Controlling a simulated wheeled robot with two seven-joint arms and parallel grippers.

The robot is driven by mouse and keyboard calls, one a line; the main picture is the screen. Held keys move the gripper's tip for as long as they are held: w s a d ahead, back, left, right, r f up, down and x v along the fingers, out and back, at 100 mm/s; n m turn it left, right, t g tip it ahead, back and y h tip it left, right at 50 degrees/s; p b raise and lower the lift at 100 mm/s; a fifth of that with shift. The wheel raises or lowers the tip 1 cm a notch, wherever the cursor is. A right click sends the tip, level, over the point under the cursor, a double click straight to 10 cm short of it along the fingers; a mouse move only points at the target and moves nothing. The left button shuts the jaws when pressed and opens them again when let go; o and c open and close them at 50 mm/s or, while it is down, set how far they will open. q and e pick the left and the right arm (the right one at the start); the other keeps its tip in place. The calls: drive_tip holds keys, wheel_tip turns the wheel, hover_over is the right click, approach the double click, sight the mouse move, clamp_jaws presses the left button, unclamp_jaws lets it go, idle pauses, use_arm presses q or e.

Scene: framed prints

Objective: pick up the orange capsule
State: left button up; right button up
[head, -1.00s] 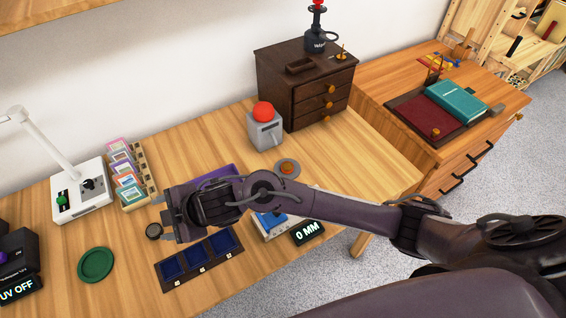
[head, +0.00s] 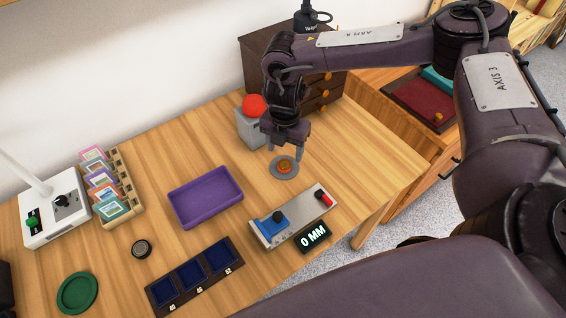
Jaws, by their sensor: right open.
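The orange capsule (head: 285,168) looks like a small round orange piece, lying on a grey round disc (head: 277,174) on the wooden table. My right gripper (head: 284,149) points down just above and behind it, its two fingers apart and nothing between them. The fingertips appear close to the disc; I cannot tell whether they touch it. My left gripper is not in view.
A grey box with a red dome (head: 254,105) stands close behind the right gripper, before the dark drawer cabinet (head: 262,55). A purple tray (head: 207,197) lies to the left. A gauge with blue and red parts (head: 292,217) lies in front. Table between them is clear.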

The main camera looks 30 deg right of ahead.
sight(284, 163)
drive_tip(key=f, duration=0.4)
drive_tip(key=f+p, duration=0.1)
drive_tip(key=f, duration=0.1)
drive_tip(key=shift+w+f, duration=0.2)
drive_tip(key=shift+w, duration=0.1)
drive_tip(key=shift+c, duration=0.3)
drive_tip(key=c, duration=1.1)
drive_tip(key=shift+r, duration=0.2)
